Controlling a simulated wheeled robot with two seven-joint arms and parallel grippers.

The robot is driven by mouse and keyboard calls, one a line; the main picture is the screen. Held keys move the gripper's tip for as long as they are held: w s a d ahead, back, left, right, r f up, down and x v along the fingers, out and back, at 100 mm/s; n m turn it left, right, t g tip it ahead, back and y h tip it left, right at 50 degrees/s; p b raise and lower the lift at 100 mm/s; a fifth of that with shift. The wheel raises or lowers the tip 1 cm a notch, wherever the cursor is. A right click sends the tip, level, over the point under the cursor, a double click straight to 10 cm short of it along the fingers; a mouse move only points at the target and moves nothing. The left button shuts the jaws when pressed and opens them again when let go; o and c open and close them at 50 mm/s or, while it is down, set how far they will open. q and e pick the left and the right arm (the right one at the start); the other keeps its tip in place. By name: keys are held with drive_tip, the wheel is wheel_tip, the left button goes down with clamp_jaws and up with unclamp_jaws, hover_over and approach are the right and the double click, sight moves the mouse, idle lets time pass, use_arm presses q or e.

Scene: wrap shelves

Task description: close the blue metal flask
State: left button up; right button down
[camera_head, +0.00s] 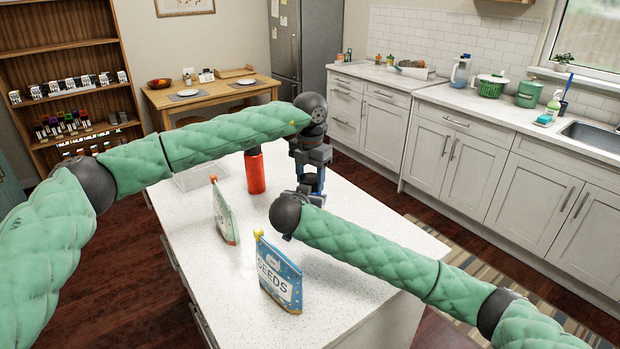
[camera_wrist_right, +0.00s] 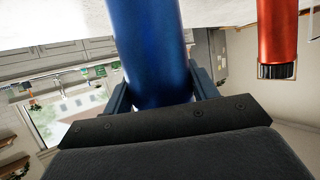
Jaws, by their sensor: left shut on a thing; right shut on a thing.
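The blue metal flask (camera_head: 315,182) stands upright on the white island top, mostly hidden by my grippers. In the right wrist view its blue body (camera_wrist_right: 150,50) fills the space between the fingers.
A red flask (camera_head: 255,172) with a black top stands left of the grippers and shows in the right wrist view (camera_wrist_right: 278,30). A seeds packet (camera_head: 279,278), another packet (camera_head: 223,212) and a clear container (camera_head: 192,180) stand on the island top (camera_head: 345,235). Its front right is clear.

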use_arm(q)
drive_tip(key=shift+m, duration=0.9)
drive_tip(key=shift+w, duration=0.1)
drive_tip(key=o, duration=1.1)
drive_tip(key=shift+c, duration=0.2)
drive_tip(key=shift+r, duration=2.3)
drive_tip(key=shift+c, duration=0.3)
drive_tip(key=shift+r+n, duration=1.7)
